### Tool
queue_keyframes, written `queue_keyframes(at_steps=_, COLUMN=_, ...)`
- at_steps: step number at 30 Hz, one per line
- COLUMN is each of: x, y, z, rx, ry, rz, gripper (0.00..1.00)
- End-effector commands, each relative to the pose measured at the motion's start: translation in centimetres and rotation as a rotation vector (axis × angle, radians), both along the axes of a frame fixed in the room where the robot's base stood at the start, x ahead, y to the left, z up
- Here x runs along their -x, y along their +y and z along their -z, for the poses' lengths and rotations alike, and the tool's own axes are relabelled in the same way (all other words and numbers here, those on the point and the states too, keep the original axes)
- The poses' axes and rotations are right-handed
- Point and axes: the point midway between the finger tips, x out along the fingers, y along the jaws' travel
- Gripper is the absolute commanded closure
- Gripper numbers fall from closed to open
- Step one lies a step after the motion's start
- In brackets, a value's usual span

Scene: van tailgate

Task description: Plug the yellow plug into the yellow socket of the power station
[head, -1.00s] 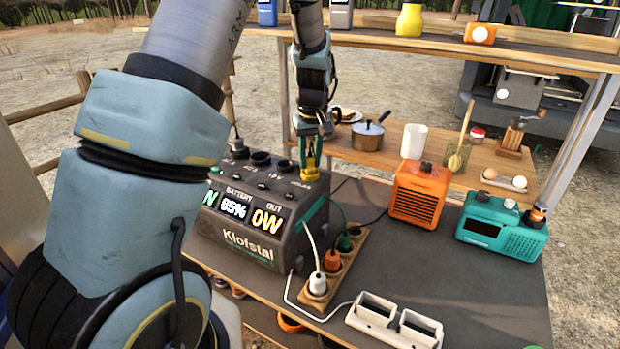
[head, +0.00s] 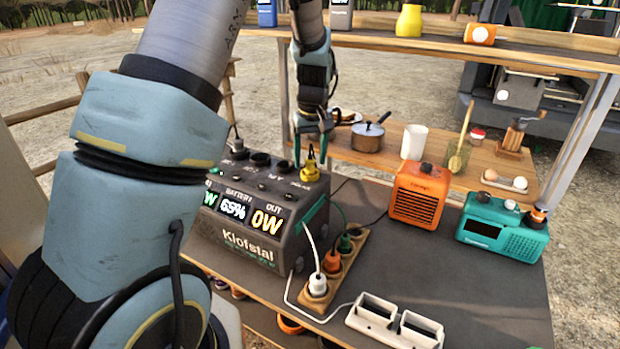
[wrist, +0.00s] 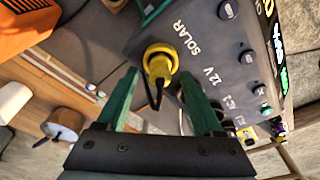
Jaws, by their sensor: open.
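The yellow plug (head: 310,172) stands upright on the top of the dark power station (head: 235,250), at its right back corner. In the wrist view the plug (wrist: 160,62) sits in a round yellow fitting beside the word SOLAR, and its dark cable hangs toward my gripper. The socket's opening is hidden under the plug; I cannot tell how deep it sits. My gripper (head: 311,158) is open just above the plug. In the wrist view its green fingers (wrist: 159,76) are apart, one on each side of the plug, with gaps between.
A wooden power strip (head: 337,268) with several plugs lies right of the station. An orange box (head: 420,196), a teal radio (head: 502,228) and a white two-slot holder (head: 394,321) stand on the dark table. A pot (head: 367,138) is on the shelf behind.

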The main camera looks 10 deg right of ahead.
Motion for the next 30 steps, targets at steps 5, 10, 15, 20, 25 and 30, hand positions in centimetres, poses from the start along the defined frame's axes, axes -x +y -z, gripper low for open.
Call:
queue_keyframes(at_steps=5, x=0.5, y=-0.2, z=-3.1, rx=0.005, ry=-0.004, rz=0.003, gripper=0.32)
queue_keyframes(at_steps=10, x=1.0, y=-0.1, z=-6.4, rx=0.004, ry=-0.004, rz=0.001, gripper=0.32)
queue_keyframes(at_steps=15, x=1.3, y=-0.1, z=-8.7, rx=0.003, ry=-0.002, rz=0.0, gripper=0.32)
queue_keyframes(at_steps=20, x=1.5, y=-0.1, z=-9.7, rx=0.001, ry=0.0, rz=0.0, gripper=0.32)
queue_keyframes(at_steps=25, x=1.5, y=0.0, z=-9.8, rx=0.0, ry=0.0, rz=0.0, gripper=0.32)
queue_keyframes(at_steps=30, x=1.7, y=1.8, z=-9.3, rx=0.003, ry=0.007, rz=-0.003, gripper=0.32)
